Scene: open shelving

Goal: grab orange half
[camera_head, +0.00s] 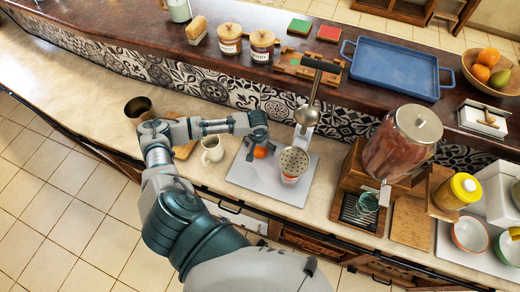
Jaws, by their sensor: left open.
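A small orange half (261,152) lies on the white board (301,193) on the light counter, close to the juicer press. My left gripper (257,138) is open just above and behind the orange half, its fingers hanging over it. The gripper partly hides the far side of the fruit, and I cannot tell whether they touch. The metal juicer press (308,115) with its long handle stands to the right of the gripper, with a perforated cup (294,161) low in front. My right gripper is not in view.
A white mug (212,150) stands close left of the gripper, beneath the forearm. A raised ledge behind holds jars, a blue tray (394,68) and a fruit bowl (466,73).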

